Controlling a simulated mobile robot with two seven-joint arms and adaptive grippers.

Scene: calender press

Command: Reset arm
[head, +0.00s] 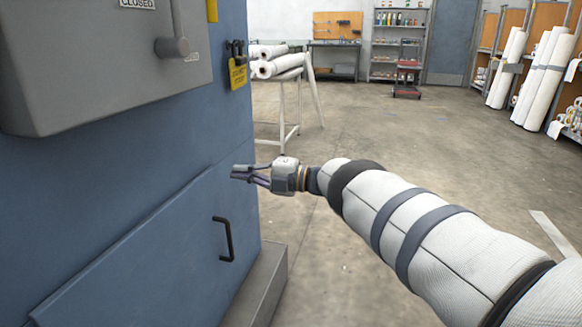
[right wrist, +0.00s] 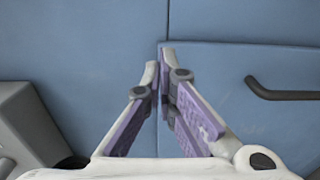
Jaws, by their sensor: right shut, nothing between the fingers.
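My right gripper (head: 240,174) is at the end of my right arm, which reaches in from the lower right in the head view. It is in front of the blue machine panel (head: 110,190), above and near the black handle (head: 223,240) of the lower panel door. In the right wrist view the fingers (right wrist: 163,75) meet at the tips with nothing between them. The blue panel lies behind them, and the handle (right wrist: 282,92) shows at the right. I cannot tell whether the fingertips touch the panel. My left gripper is not in view.
A grey box (head: 100,60) with a lever knob (head: 173,47) and a CLOSED label is on the machine at upper left. A rack with white rolls (head: 275,65) stands behind. Open floor (head: 400,140) lies to the right.

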